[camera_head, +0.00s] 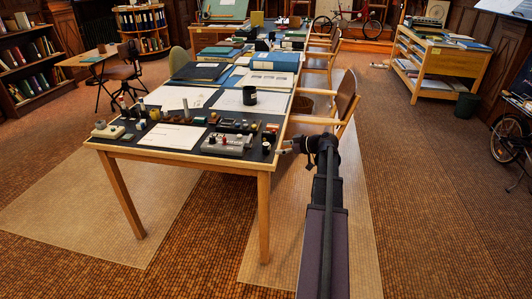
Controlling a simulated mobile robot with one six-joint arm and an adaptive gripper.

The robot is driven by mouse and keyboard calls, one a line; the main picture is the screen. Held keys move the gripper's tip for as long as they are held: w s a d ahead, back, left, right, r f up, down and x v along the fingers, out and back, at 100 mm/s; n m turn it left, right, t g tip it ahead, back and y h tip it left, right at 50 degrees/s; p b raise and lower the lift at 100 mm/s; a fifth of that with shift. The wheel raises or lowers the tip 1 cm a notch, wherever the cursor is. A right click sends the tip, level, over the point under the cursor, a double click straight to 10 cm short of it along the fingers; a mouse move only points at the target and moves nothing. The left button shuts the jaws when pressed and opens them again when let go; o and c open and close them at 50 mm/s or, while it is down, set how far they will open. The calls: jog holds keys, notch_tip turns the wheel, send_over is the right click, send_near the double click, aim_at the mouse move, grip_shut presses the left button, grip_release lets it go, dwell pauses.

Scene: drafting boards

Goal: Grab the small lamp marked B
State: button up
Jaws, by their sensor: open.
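I cannot make out which thing is the small lamp marked B, as any lettering is too small to read. Several small items stand along the near edge of the long drafting table (150,155), among them a grey box (228,144) with small knobs or lamps on top. My gripper (281,147) is just past the table's near right corner, at about the height of the tabletop, pointing left. It is open, and I see nothing held in it. Its fingertips are small and dark here.
A white sheet (172,137), a dark mug (250,95) and blue folders (268,62) lie on the table. A wooden chair (340,105) stands close behind my gripper at the table's right side. The floor to the right (430,190) is clear.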

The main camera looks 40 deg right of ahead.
aim_at(266, 148)
jog(key=shift+x, duration=1.25)
jog(key=shift+b, duration=0.3)
jog(key=shift+r+b+x, duration=0.15)
jog(key=shift+b+x, duration=0.25)
jog(key=shift+x, duration=0.9)
jog(key=shift+r+b+x, duration=0.1)
jog(key=shift+b+x, duration=0.3)
jog(key=shift+x, duration=0.85)
jog(key=shift+w, duration=0.1)
jog(key=shift+c, duration=0.2)
grip_shut()
